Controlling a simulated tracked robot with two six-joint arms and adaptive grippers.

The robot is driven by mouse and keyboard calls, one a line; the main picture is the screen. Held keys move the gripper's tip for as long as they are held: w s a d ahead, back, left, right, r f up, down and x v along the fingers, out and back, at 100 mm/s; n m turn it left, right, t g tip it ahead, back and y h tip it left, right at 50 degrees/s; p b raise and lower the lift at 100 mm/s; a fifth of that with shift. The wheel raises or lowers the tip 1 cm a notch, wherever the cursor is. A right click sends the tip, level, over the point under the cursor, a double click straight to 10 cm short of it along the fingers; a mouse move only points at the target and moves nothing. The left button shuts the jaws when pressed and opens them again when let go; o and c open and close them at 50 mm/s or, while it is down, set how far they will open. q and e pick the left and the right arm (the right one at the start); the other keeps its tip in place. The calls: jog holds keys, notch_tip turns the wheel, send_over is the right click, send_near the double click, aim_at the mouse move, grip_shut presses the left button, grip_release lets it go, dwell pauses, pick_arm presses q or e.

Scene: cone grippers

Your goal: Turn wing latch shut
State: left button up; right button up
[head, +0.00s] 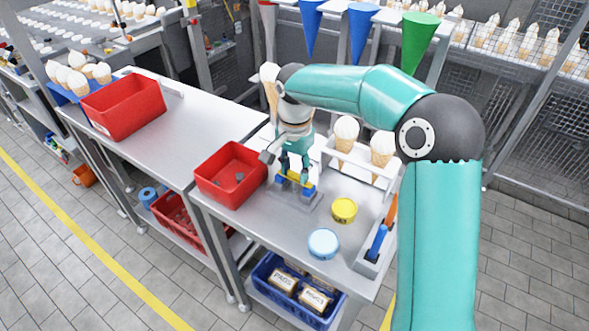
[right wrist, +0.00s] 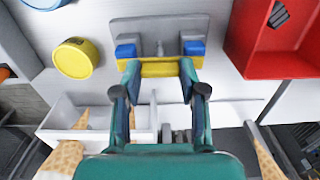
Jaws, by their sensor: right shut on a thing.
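The wing latch (right wrist: 160,68) is a yellow bar with blue blocks at its two ends, set on a grey metal plate (right wrist: 158,27). In the head view the latch (head: 297,181) is on the steel table, right of a small red bin. My right gripper (head: 294,166) comes down on it from above. My left gripper is not in view.
The small red bin (head: 231,173) stands close left of the latch. A yellow tin (head: 344,210) and a light blue tin (head: 323,243) stand to its right and front. A white rack with ice cream cones (head: 346,132) stands behind. A tool holder (head: 370,262) is at the right edge.

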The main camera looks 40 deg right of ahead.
jog(key=o, duration=1.1)
jog(key=shift+o, duration=0.2)
notch_tip(320, 180, up, 12)
dwell(0.3)
